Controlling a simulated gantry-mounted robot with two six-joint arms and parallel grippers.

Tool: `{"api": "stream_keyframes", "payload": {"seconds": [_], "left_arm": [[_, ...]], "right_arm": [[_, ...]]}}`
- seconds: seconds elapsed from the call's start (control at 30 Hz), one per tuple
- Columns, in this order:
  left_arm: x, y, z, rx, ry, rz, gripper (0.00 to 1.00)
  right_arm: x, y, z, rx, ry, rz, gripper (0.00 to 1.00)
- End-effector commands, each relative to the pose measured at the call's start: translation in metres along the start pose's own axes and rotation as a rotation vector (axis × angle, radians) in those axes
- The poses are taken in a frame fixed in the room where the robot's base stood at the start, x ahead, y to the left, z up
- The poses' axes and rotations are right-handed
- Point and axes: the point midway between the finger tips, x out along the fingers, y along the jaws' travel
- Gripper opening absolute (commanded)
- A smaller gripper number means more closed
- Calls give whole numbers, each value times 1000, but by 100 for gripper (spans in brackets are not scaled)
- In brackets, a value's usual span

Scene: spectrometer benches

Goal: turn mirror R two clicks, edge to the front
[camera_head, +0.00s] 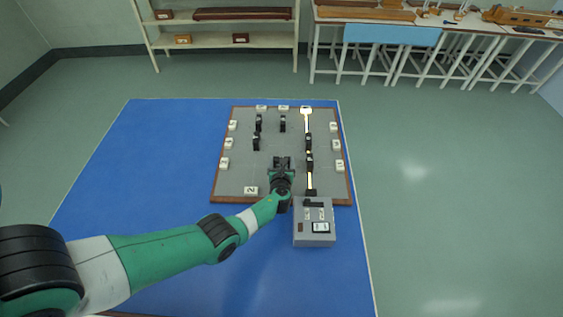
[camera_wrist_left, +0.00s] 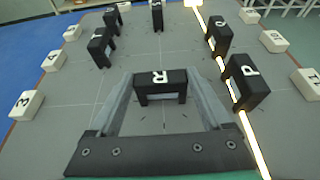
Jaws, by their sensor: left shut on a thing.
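Mirror R (camera_wrist_left: 160,85) is a black block-like holder with a white letter R on top, standing on the grey board (camera_wrist_left: 100,92). In the left wrist view its long top bar runs across the picture. My left gripper (camera_wrist_left: 160,98) has one finger at each end of the bar and is shut on it. In the head view my left gripper (camera_head: 283,162) is over the middle of the board and mostly hides mirror R. Faint tick marks on the board surround the mirror's foot. My right gripper is not in view.
Black mirrors, P (camera_wrist_left: 250,86) and another (camera_wrist_left: 220,38), stand along a glowing yellow beam right of mirror R. More black holders (camera_wrist_left: 102,46) stand behind left. White numbered blocks (camera_wrist_left: 26,104) line the edges. A grey box (camera_head: 314,236) sits at the board's front right.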

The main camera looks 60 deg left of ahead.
Motion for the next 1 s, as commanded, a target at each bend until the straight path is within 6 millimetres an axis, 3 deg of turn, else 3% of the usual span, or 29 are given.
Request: {"api": "stream_keyframes", "payload": {"seconds": [0.2, 0.23, 0.3, 0.53, 0.67, 1.0], "left_arm": [[0, 1, -3, 1, 5, 0, 27], [0, 1, -3, 1, 5, 0, 88], [0, 1, -3, 1, 5, 0, 100], [-1, 0, -1, 1, 2, -1, 100], [-12, 0, 3, 3, 3, -3, 100], [-89, 0, 5, 3, 4, -5, 100]], "right_arm": [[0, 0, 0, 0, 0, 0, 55], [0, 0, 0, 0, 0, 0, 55], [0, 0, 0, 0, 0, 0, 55], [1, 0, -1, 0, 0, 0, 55], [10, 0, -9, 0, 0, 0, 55], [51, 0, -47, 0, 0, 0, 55]]}}
